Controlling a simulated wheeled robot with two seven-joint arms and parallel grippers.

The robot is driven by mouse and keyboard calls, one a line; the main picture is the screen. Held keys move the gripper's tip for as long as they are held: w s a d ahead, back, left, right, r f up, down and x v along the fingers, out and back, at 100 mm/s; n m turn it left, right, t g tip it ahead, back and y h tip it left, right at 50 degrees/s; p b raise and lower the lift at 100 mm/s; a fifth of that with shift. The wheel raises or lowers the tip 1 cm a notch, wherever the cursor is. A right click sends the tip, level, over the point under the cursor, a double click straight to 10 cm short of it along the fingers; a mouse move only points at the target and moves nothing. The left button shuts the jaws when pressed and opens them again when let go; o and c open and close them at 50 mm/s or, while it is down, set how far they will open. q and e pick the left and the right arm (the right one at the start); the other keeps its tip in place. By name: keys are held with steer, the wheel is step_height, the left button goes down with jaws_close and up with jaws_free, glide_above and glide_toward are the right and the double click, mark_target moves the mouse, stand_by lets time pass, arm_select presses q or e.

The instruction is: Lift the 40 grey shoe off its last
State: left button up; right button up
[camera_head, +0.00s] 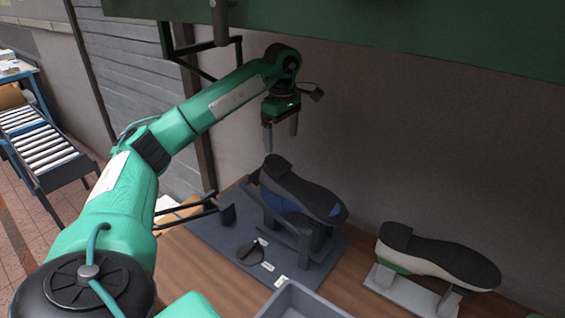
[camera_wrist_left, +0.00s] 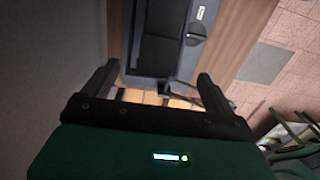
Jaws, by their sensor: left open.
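A dark shoe with blue patches (camera_head: 300,192) sits sole up on a grey stand (camera_head: 318,243) in the middle of the head view. A second shoe, dark-soled with a pale side and a green patch (camera_head: 440,258), sits sole up on a light grey stand (camera_head: 410,293) to the right. I cannot read which is the 40 grey one. My left gripper (camera_head: 280,142) points down, open and empty, above the heel end of the blue-patched shoe, apart from it. Its open fingers also show in the left wrist view (camera_wrist_left: 155,88). My right gripper is out of view.
A dark mat (camera_head: 222,256) with small labels and a black round piece (camera_head: 249,253) lies under the middle stand. A grey bin (camera_head: 300,300) stands at the front. The wall is close behind, and a green beam (camera_head: 400,30) hangs overhead.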

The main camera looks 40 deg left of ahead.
mark_target(281, 166)
arm_select(q)
step_height(281, 166, down, 10)
steer(key=p, duration=0.3)
steer(key=shift+f, duration=0.5)
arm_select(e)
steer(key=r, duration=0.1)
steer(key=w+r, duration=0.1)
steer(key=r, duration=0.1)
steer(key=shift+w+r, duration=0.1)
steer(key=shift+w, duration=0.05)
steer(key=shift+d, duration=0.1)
arm_select(q)
steer(key=c, duration=1.3)
